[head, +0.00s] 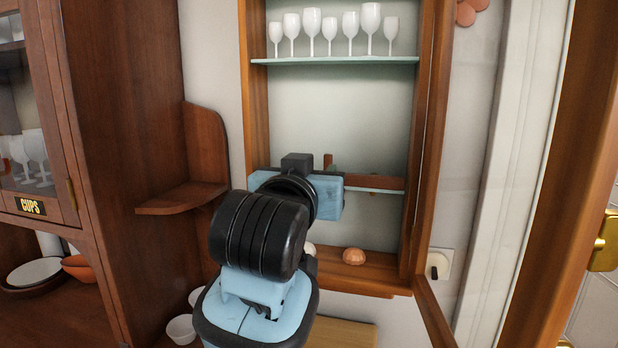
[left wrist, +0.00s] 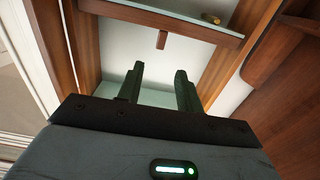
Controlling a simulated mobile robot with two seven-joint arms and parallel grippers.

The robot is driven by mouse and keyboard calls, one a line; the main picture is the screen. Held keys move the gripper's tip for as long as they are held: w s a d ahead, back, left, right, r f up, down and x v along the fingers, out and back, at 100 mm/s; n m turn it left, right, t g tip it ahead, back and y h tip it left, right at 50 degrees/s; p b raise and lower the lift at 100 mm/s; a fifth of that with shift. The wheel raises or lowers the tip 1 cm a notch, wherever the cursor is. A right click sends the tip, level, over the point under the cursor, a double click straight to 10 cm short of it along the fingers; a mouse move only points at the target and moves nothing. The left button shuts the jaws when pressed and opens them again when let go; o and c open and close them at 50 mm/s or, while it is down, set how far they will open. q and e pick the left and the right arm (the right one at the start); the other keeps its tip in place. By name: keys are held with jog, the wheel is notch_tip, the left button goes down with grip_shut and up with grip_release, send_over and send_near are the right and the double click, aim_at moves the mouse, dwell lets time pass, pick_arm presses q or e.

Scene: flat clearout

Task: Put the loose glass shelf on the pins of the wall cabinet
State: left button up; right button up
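The wall cabinet (head: 428,120) stands open on the wall. A pale glass shelf (head: 375,190) lies across its lower middle, partly hidden behind my left arm; it also appears at the top of the left wrist view (left wrist: 165,21). I cannot tell whether it rests on pins; no pins are distinguishable. My left gripper is in front of the cabinet, its fingers hidden by my wrist in the head view. In the left wrist view, my left gripper (left wrist: 162,88) is open, with nothing visibly held between its fingers. My right gripper is not in view.
An upper glass shelf (head: 340,60) holds several stemmed glasses (head: 330,28). An orange-brown dome (head: 353,256) sits on the cabinet's bottom board. A wooden corner shelf (head: 180,198) and a cups cupboard (head: 85,150) stand left. The door frame (head: 540,170) is right.

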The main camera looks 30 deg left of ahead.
pick_arm(q)
jog(key=shift+v, duration=1.15)
jog(key=shift+f, duration=0.1)
jog(key=w+d+f+m+g+h, duration=0.1)
jog(key=w+f+m, duration=0.15)
jog(key=f, duration=0.55)
jog(key=w+f+m+g+h, duration=0.1)
jog(key=w+f, duration=0.3)
jog(key=f, duration=0.5)
notch_tip(320, 180, down, 18)
jog(key=s+d+m+g+h, duration=0.1)
jog(key=s+d+g+h, duration=0.1)
jog(key=s+f+g+h, duration=0.1)
jog(key=s+f, duration=0.3)
jog(key=f, duration=0.4)
jog(key=s+f+g, duration=0.1)
jog(key=s+f, duration=0.4)
jog(key=f, duration=0.2)
jog(key=s+f+g+h, duration=0.1)
jog(key=s+f, duration=1.2)
jog(key=s, duration=0.4)
jog(key=shift+s+g, duration=0.2)
jog(key=shift+g, duration=0.2)
jog(key=shift+a, duration=0.1)
